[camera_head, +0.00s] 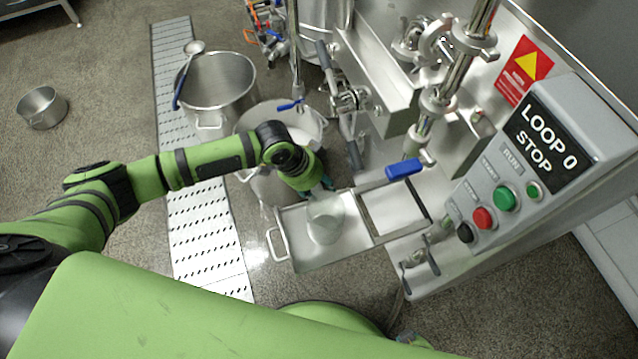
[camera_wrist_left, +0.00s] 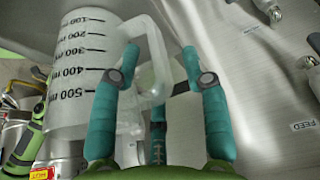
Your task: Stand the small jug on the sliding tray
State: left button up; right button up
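The small jug (camera_head: 325,222) is translucent white and stands upright on the steel sliding tray (camera_head: 290,240). In the left wrist view the jug (camera_wrist_left: 75,75) fills the left side, with black millilitre marks and its handle (camera_wrist_left: 155,65) toward the middle. My left gripper (camera_head: 322,190) is at the jug's far side in the head view. In the left wrist view its teal fingers (camera_wrist_left: 160,50) are apart, with the handle between them and a gap on the right, so it looks open. My right gripper is not clearly in view.
A control panel (camera_head: 540,150) reading "LOOP 0 STOP" and a pipe with a blue-handled valve (camera_head: 404,169) stand right of the tray. A large pot with a ladle (camera_head: 215,85) and another steel vessel (camera_head: 290,120) stand behind.

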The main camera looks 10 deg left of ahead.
pick_arm(q)
jog(key=shift+r, duration=0.1)
pick_arm(e)
jog(key=shift+s, duration=0.25)
pick_arm(q)
jog(key=shift+a+r, duration=0.15)
jog(key=shift+r, duration=0.1)
jog(key=p+v, duration=0.2)
jog(key=v, duration=0.9)
jog(key=shift+r, duration=0.2)
pick_arm(e)
jog(key=shift+g, duration=0.8)
jog(key=s, duration=0.6)
jog(key=shift+r, duration=0.25)
jog(key=shift+w, duration=0.25)
